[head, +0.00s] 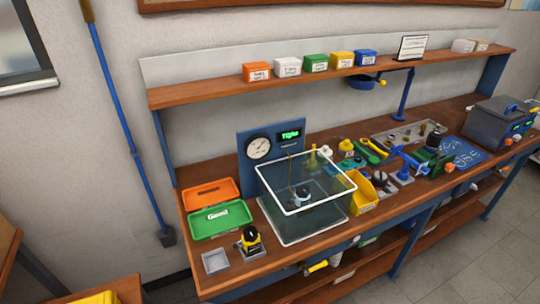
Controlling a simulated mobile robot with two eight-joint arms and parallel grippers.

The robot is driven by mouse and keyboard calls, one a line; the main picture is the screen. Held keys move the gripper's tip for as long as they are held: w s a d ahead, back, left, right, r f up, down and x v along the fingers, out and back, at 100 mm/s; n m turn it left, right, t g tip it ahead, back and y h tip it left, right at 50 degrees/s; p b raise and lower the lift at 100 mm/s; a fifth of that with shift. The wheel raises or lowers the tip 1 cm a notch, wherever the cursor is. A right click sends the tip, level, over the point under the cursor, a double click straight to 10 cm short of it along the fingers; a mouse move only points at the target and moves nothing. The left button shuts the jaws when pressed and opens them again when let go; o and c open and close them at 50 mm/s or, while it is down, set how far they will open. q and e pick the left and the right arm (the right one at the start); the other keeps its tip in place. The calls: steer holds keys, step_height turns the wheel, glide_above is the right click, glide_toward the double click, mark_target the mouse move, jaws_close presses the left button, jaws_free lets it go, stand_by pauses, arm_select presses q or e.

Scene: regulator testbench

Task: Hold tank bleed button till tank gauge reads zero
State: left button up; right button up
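A round white-faced gauge (258,147) is set in an upright blue panel (245,165) behind the tank. Its needle is too small to read. A small display (290,134) beside it glows green and seems to read "Tight". A clear tank (307,200) with a white rim stands in front of the panel, with a small fitting inside it. A yellow and black device (250,240) stands upright on the bench in front of the tank's left side. I cannot make out which part is the bleed button. Neither of my grippers is in view.
An orange tray (211,193) and a green tray (220,219) lie left of the tank. A small grey square dish (215,261) is at the front left. A yellow bin (362,190) and several tools crowd the bench to the right. A shelf (330,74) with coloured boxes runs above.

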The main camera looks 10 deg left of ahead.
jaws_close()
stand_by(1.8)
